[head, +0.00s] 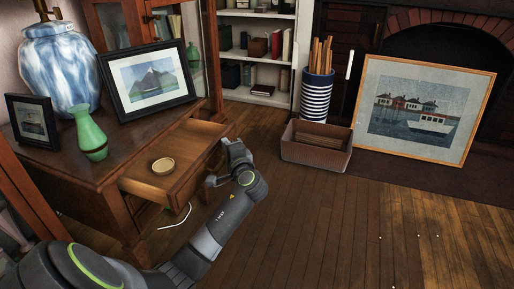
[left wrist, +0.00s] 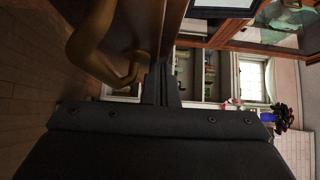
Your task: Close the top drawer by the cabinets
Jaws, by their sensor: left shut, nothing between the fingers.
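The wooden top drawer (head: 190,152) of the dark wood cabinet (head: 130,150) stands pulled out, with a small tan round dish (head: 163,166) inside. My left gripper (head: 212,181) is at the outer front side of the drawer, close to its face. In the left wrist view my left gripper (left wrist: 160,88) is shut and empty. A curved brass-brown handle (left wrist: 128,72) is just left of the fingertips, and a wooden edge (left wrist: 172,25) is just above them. I cannot tell whether they touch. My right gripper is not in view.
A blue and white vase (head: 62,65), a green vase (head: 90,135) and framed pictures (head: 148,80) stand on the cabinet top. A brown box (head: 316,150) and a leaning boat picture (head: 425,110) are to the right.

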